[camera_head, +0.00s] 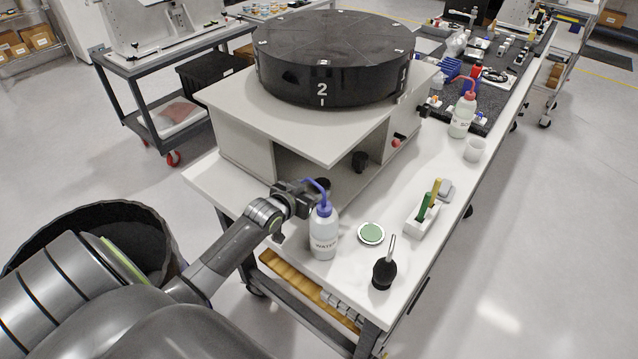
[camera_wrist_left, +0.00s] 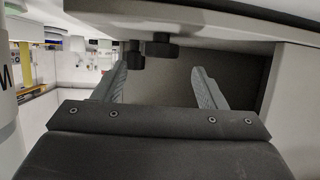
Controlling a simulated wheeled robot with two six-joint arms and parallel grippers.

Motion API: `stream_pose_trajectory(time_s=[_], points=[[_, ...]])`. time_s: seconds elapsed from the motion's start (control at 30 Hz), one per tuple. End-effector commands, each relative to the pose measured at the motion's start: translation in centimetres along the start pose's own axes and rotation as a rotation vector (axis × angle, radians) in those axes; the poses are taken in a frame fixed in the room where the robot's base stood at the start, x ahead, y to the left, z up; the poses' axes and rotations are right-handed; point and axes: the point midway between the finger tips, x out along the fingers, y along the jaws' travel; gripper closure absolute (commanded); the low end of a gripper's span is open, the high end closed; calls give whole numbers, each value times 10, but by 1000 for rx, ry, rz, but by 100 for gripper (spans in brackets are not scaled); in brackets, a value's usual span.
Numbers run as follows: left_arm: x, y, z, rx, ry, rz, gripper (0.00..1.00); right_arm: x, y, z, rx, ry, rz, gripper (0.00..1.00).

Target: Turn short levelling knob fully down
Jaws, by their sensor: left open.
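A black knob (camera_head: 359,160) stands in the opening under the white top plate of the fixture (camera_head: 270,125); a second dark knob (camera_head: 323,183) shows nearer my left gripper. I cannot tell which is the short levelling knob. My left gripper (camera_head: 312,192) is at the near side of the fixture, its fingertips partly hidden by the water bottle. In the left wrist view its two fingers (camera_wrist_left: 162,72) are apart with nothing between them. Two dark knobs show beyond them: a larger one (camera_wrist_left: 162,47) and a smaller one (camera_wrist_left: 133,55) near the left fingertip. My right gripper is not seen.
The water bottle (camera_head: 324,235) with its blue nozzle stands close to my left gripper. A black round mirror block (camera_head: 330,60) rests on the fixture. A green disc (camera_head: 371,234), a blower (camera_head: 384,272) and a white holder (camera_head: 424,219) stand on the bench.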

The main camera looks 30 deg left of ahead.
Motion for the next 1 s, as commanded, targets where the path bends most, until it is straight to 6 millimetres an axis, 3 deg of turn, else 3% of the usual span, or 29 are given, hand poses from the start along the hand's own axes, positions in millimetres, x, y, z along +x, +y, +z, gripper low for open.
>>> stream_pose_trajectory(time_s=[0.3,0.77,1.0], points=[[38,0,0,-2,-1,0,35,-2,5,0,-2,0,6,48],[47,0,0,0,0,0,35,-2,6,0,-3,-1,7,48],[47,0,0,0,0,0,64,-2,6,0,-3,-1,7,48]])
